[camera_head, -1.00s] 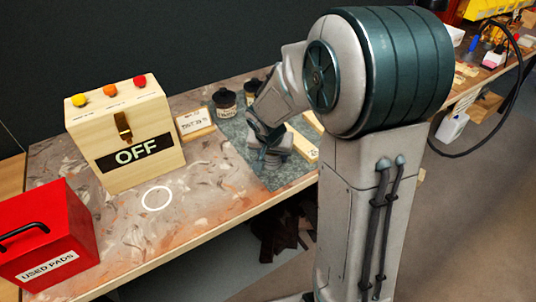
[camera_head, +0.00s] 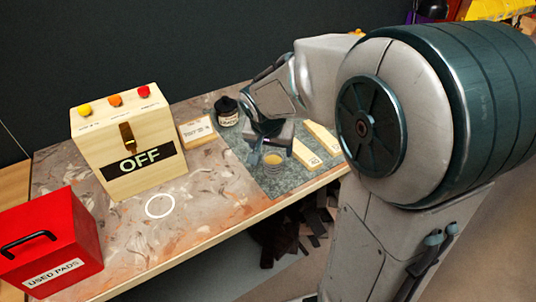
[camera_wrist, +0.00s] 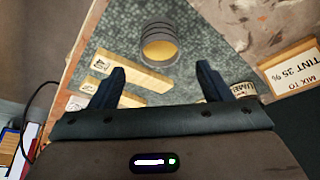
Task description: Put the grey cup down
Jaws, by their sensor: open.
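The grey cup (camera_head: 275,171), a ribbed cup with amber contents, stands upright on the grey-green mat (camera_head: 299,181) near the bench's front edge. The wrist view shows the cup (camera_wrist: 160,46) beyond my fingertips, apart from them and roughly centred between them. My gripper (camera_head: 269,146) is just behind and above the cup in the head view. In the wrist view its two dark fingers (camera_wrist: 161,77) are spread wide with nothing between them.
Wooden blocks (camera_head: 306,153) lie right of the cup on the mat. A black labelled jar (camera_head: 228,113) and a wooden sign (camera_head: 197,132) stand behind left. The OFF box (camera_head: 112,138) and red used-pads box (camera_head: 50,244) are left. A white ring (camera_head: 160,206) marks clear bench.

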